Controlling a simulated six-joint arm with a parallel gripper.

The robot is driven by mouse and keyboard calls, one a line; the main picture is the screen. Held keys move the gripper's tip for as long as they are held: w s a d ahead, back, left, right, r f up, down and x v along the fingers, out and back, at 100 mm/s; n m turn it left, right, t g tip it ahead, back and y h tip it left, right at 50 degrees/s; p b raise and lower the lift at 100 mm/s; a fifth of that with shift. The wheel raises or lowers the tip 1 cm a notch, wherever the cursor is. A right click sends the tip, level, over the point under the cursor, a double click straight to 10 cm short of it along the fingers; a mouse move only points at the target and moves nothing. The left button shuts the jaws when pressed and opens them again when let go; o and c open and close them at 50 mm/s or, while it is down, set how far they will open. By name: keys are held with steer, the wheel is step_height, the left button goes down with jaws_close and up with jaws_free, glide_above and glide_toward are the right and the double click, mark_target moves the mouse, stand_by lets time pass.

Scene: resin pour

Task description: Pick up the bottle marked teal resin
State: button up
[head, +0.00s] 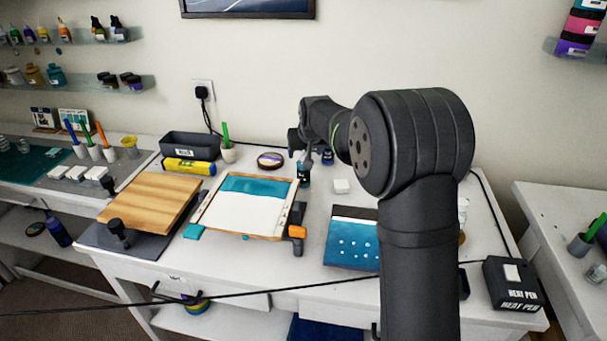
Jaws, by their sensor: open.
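A small dark bottle (304,180) stands upright on the white table, just right of the framed board's back corner. A light patch shows near its top, and I cannot read any marking on it. My gripper (303,162) is at the top of this bottle, with its jaws open. I cannot tell whether the fingers are around the bottle or only above it. Another small dark bottle (327,158) with blue on it stands behind and to the right, partly hidden by my arm. Its label is too small to read.
The framed board (240,232) with teal and white areas lies left of the gripper. A white block (341,186) and a blue dotted panel (351,251) are to the right. A round brown-rimmed dish (270,160) and a cup with a green pen (228,152) stand behind left.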

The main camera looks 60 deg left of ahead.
mark_target(304, 156)
steer(key=x, duration=0.5)
steer(key=shift+f, duration=0.15)
jaws_close()
